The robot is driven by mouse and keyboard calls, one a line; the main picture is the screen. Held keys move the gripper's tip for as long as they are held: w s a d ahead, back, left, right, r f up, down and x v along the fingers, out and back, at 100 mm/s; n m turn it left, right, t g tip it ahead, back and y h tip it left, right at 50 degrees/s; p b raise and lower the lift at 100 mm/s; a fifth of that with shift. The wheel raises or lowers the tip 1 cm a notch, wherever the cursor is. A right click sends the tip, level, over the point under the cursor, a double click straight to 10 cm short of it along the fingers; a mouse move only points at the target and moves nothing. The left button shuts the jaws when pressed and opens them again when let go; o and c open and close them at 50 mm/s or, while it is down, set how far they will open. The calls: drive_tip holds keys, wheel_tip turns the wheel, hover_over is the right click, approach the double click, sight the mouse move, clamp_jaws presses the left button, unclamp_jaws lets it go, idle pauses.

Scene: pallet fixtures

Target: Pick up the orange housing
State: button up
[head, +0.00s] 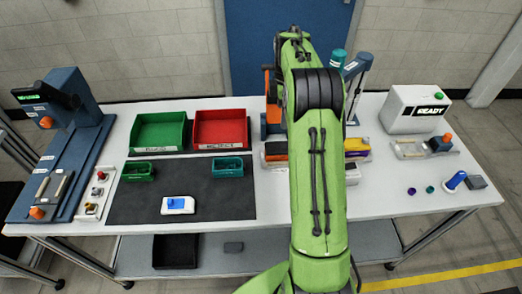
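An orange block (276,147), which looks like the orange housing, lies on the white table in a pale holder, just left of my green arm. My arm covers its right side, so its full shape is hidden. My arm rises through the middle of the picture and bends over at the top. My gripper is hidden behind the arm, so I cannot see its fingers or how close it is to the block.
A green bin (160,131) and a red bin (220,129) stand left, behind a dark mat (220,202) with a white-blue part (178,204). Purple and yellow parts (355,146) sit right of my arm. A blue press (68,120) and white READY box (415,108) flank the table.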

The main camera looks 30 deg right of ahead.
sight(281, 146)
drive_tip(key=f, duration=1)
drive_tip(key=f+b, duration=0.1)
drive_tip(key=f, duration=0.4)
drive_tip(key=shift+s+a+f, duration=0.15)
drive_tip(key=shift+s+f, duration=0.1)
drive_tip(key=shift+s, duration=0.05)
clamp_jaws()
